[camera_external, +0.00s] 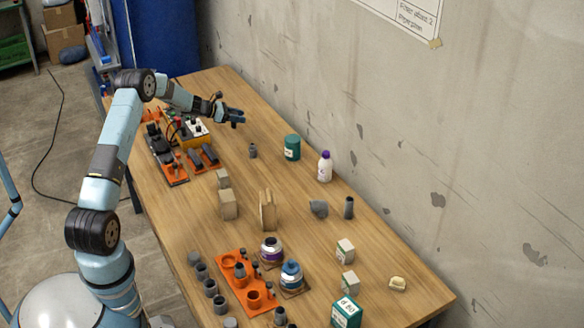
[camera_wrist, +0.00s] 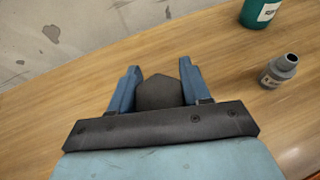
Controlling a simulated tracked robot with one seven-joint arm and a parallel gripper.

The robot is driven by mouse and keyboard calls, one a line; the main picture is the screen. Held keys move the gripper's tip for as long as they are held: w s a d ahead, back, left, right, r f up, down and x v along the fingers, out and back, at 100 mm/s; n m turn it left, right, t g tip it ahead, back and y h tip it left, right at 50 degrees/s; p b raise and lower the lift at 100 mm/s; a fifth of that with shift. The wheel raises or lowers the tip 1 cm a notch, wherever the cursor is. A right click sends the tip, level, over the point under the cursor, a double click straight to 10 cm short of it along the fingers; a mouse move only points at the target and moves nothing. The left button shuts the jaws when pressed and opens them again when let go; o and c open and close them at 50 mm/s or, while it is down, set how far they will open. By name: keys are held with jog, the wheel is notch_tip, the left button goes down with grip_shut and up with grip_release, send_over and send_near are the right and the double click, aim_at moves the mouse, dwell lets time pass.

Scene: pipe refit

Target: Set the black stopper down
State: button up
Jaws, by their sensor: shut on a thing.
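My gripper (camera_external: 238,117) is over the far part of the wooden table, above the bare wood. In the wrist view my gripper (camera_wrist: 160,85) has its two blue fingers on either side of a dark, blunt-ended piece, the black stopper (camera_wrist: 161,92). The gripper is shut on it. In the external view a small dark end of the stopper (camera_external: 235,125) shows below the fingers. I cannot clearly tell whether it touches the table; it seems to be above it.
A small grey bottle-like fitting (camera_external: 253,150) stands nearby; it also shows in the wrist view (camera_wrist: 279,71). A green tub (camera_external: 292,147) and a white bottle (camera_external: 325,167) stand further right. Orange racks (camera_external: 178,179) and a yellow box (camera_external: 205,141) lie left. Bare wood surrounds the gripper.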

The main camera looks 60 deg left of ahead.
jog(key=shift+w+f, duration=0.15)
jog(key=shift+f, duration=0.1)
jog(key=shift+a+f, duration=0.1)
jog(key=shift+f, duration=1.5)
jog(key=o, duration=1)
jog(key=shift+o, duration=0.2)
jog(key=v, duration=0.4)
jog(key=shift+a, duration=0.15)
notch_tip(320, 180, up, 7)
jog(key=shift+s+r, duration=0.2)
jog(key=shift+s, duration=0.15)
